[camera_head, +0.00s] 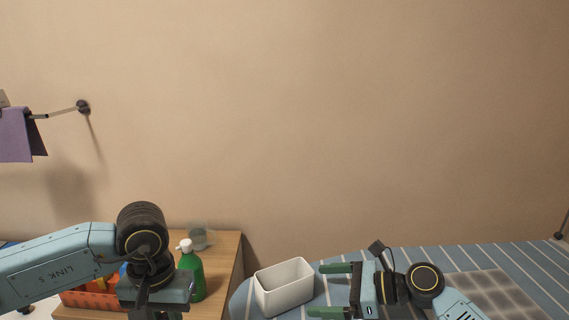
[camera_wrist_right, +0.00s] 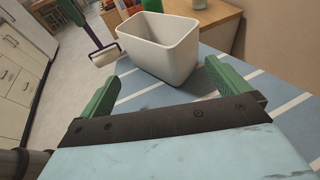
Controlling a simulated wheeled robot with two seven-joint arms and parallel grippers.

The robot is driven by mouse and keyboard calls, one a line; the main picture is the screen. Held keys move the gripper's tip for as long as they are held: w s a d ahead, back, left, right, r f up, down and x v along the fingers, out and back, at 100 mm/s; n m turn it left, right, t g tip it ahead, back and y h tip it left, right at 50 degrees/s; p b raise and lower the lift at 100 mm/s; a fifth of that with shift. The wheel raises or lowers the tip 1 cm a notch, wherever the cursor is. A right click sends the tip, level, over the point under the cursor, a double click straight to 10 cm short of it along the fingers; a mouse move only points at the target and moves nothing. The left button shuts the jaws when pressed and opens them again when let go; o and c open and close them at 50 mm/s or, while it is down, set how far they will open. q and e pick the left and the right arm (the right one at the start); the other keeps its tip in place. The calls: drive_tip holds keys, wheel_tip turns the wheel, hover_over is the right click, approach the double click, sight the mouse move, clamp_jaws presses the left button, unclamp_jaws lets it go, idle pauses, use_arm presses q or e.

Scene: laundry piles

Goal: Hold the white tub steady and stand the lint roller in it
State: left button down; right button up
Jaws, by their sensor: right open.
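The white tub (camera_head: 284,287) stands upright and empty on the blue striped board; it also shows in the right wrist view (camera_wrist_right: 165,50). My right gripper (camera_head: 332,290) is open and empty, just right of the tub, its two green fingers pointing at it without visible contact. The lint roller (camera_wrist_right: 105,55) shows in the right wrist view, left of the tub, its white head hanging low on a dark purple handle. My left gripper (camera_wrist_right: 72,12) appears shut on the handle's upper part. In the head view its fingers and the roller are out of sight.
A wooden table (camera_head: 228,262) at the left carries a green pump bottle (camera_head: 190,272), a clear glass (camera_head: 198,236) and an orange basket (camera_head: 92,297). A purple cloth (camera_head: 16,136) hangs from a wall bar. A grey mesh patch (camera_head: 490,292) lies right on the board.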

sight(305, 291)
use_arm(q)
wheel_tip(305, 291, down, 3)
drive_tip(key=shift+b, duration=1.2)
use_arm(e)
drive_tip(key=x, duration=0.4)
drive_tip(key=shift+f, duration=0.2)
use_arm(q)
drive_tip(key=shift+r+p, duration=0.3)
use_arm(e)
drive_tip(key=x, duration=0.3)
drive_tip(key=shift+a+r, duration=0.15)
drive_tip(key=shift+r, duration=0.05)
drive_tip(key=shift+w+a+f, duration=0.2)
drive_tip(key=shift+a+f, duration=0.1)
drive_tip(key=shift+a, duration=0.3)
clamp_jaws()
drive_tip(key=c, duration=0.6)
unclamp_jaws()
